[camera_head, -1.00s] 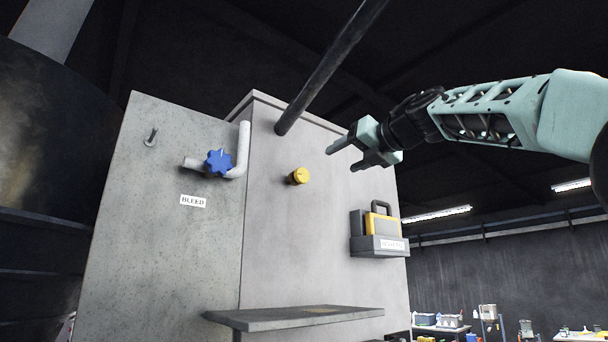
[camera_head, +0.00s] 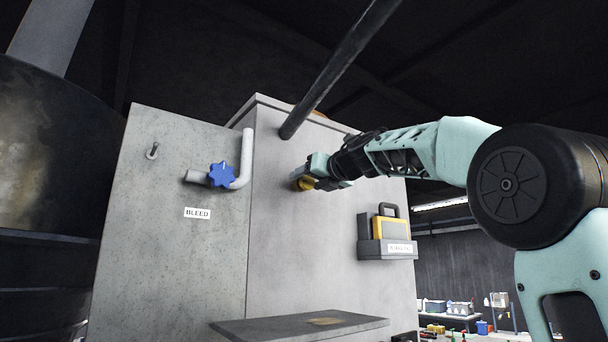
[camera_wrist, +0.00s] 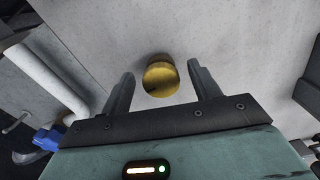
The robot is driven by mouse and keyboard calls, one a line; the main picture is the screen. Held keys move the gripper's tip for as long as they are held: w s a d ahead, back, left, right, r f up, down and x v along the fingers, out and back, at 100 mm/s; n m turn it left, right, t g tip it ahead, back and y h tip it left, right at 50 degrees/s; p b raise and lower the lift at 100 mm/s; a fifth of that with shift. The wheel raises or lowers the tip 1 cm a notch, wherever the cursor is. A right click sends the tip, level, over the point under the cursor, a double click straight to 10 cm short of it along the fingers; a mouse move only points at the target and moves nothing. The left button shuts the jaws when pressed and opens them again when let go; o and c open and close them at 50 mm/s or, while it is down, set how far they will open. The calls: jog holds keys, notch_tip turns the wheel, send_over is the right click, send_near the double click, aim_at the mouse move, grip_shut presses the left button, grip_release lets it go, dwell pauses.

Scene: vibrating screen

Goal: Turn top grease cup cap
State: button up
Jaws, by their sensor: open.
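The grease cup cap (camera_head: 304,184) is a small yellow round knob on the grey machine wall. In the head view my gripper (camera_head: 306,181) is right at it and hides part of it. In the wrist view the cap (camera_wrist: 160,79) lies between the two dark fingers of my gripper (camera_wrist: 159,82), with a gap on each side. The gripper is open and holds nothing. Only one such cap shows.
A blue valve handle (camera_head: 221,175) on a white pipe (camera_head: 245,160) is at the left, above a BLEED label (camera_head: 197,213). A dark slanted pipe (camera_head: 340,68) rises above the cap. A holder (camera_head: 387,249) with a yellow-and-grey case (camera_head: 391,227) is at right; a shelf (camera_head: 300,328) is below.

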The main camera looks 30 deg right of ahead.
jog(key=shift+w+p, duration=0.35)
jog(key=shift+w, duration=1.05)
jog(key=shift+c, duration=0.3)
jog(key=c, duration=0.9)
jog(key=shift+r+m+p, duration=0.1)
jog(key=shift+m+p, duration=0.4)
jog(key=shift+m, duration=0.3)
jog(key=o, duration=1)
jog(key=shift+c, duration=0.2)
jog(key=s+b, duration=0.6)
jog(key=s, duration=1.1)
jog(key=shift+s+d+b, duration=0.25)
jog(key=shift+d+b, duration=0.05)
